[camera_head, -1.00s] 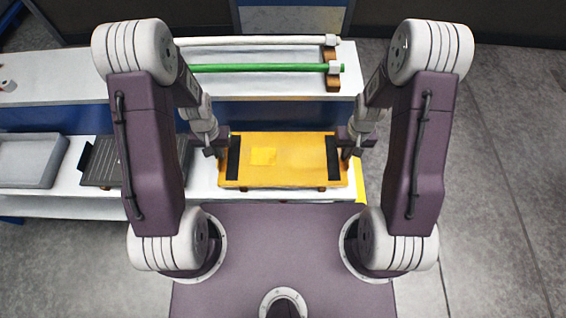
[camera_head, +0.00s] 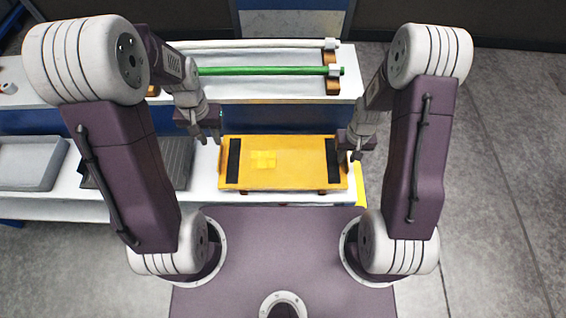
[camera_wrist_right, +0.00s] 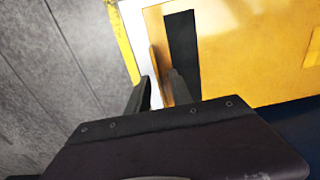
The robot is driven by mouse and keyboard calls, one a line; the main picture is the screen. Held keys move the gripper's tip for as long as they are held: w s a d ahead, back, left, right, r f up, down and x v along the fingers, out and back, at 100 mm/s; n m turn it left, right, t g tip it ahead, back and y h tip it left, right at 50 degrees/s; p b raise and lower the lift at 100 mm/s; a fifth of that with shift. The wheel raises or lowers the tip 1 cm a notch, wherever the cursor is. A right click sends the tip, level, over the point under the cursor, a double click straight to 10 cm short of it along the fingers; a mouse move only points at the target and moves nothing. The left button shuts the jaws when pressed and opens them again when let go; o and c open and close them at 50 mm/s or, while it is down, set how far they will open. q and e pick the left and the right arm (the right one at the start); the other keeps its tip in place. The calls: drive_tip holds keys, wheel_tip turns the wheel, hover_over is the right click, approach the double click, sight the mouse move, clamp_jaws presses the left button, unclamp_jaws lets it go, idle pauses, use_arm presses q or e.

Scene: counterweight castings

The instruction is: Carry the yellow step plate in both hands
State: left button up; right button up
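The yellow step plate (camera_head: 290,165) lies flat on low brown supports on the white bench, with a dark strip near each end and a paler yellow square on top. My left gripper (camera_head: 211,138) is open and empty, just beyond the plate's left end and apart from it. My right gripper (camera_head: 349,156) is at the plate's right end. In the right wrist view its two fingers (camera_wrist_right: 159,92) stand apart, one on each side of the plate's raised end edge (camera_wrist_right: 158,65). A gap shows beside the outer finger.
A ribbed dark tray (camera_head: 178,160) and a grey tray (camera_head: 28,163) stand left of the plate. A green bar (camera_head: 265,70) and a white bar (camera_head: 260,44) lie on a shelf behind. Grey floor is clear at right.

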use_arm(q)
drive_tip(key=shift+r, duration=0.35)
use_arm(e)
wheel_tip(320, 180, up, 12)
idle(0.5)
